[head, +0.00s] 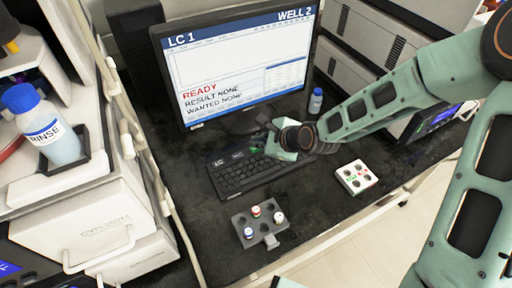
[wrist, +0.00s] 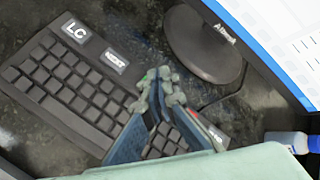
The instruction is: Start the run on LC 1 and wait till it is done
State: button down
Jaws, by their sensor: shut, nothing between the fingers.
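The LC 1 monitor (head: 240,65) is lit and reads LC 1, WELL 2, READY, RESULT NONE and WANTED NONE. Its plot area looks empty. A black keyboard (head: 235,178) lies in front of it; in the wrist view the keyboard (wrist: 75,85) carries an LC label (wrist: 75,31) and a NEXT label (wrist: 115,60). My gripper (head: 268,143) is shut and empty, over the right part of the keyboard. In the wrist view my gripper (wrist: 160,85) covers several keys at that end. A reddish key with a white label (wrist: 214,136) shows partly beside the fingers. Contact with a key cannot be told.
A grey rack (head: 263,225) with several capped vials stands in front of the keyboard. A white box (head: 356,177) with coloured buttons lies to the right. A blue-capped bottle (head: 315,101) stands beside the monitor. A RINSE bottle (head: 45,130) stands at the left.

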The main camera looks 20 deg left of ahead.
aim_at(257, 150)
jog(key=shift+f, duration=0.1)
dwell(0.7)
jog(key=shift+f, duration=0.35)
jog(key=shift+f+b, duration=0.45)
jog(key=shift+b, duration=0.05)
dwell(0.5)
jog(key=shift+r, duration=0.1)
jog(key=shift+r+p, duration=0.8)
jog(key=shift+p, duration=0.05)
notch_tip(257, 150, up, 5)
jog(key=p, duration=0.4)
dwell(4.3)
